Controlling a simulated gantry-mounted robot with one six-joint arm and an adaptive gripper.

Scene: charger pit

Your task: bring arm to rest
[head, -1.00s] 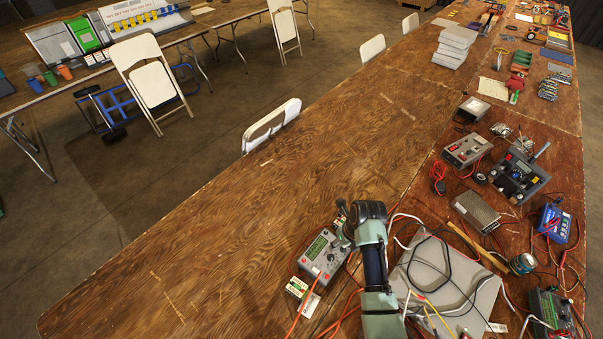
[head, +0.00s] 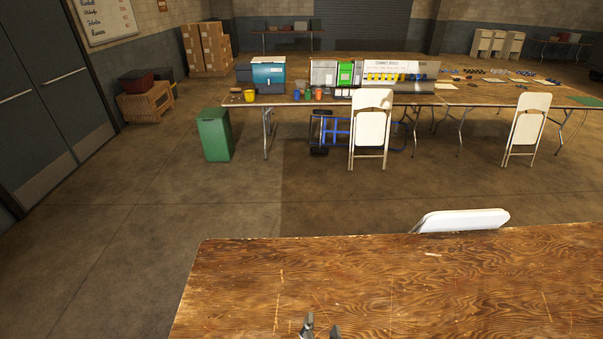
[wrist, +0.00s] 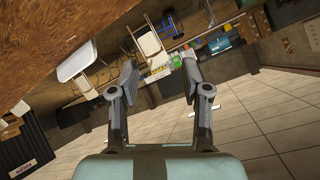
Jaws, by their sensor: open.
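My gripper (wrist: 160,85) is open and empty in the wrist view, its two fingers apart with the far room showing between them. In the head view only the tips of my gripper (head: 320,328) show at the bottom edge, over the near wooden table (head: 400,280). The rest of my arm is out of the head view. No object is between the fingers.
The near tabletop in the head view is bare. A white folding chair (head: 463,220) stands at its far edge. Beyond open floor, a long table (head: 290,99) holds bins and boxes, with a white chair (head: 371,115) before it. A green bin (head: 213,134) stands left.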

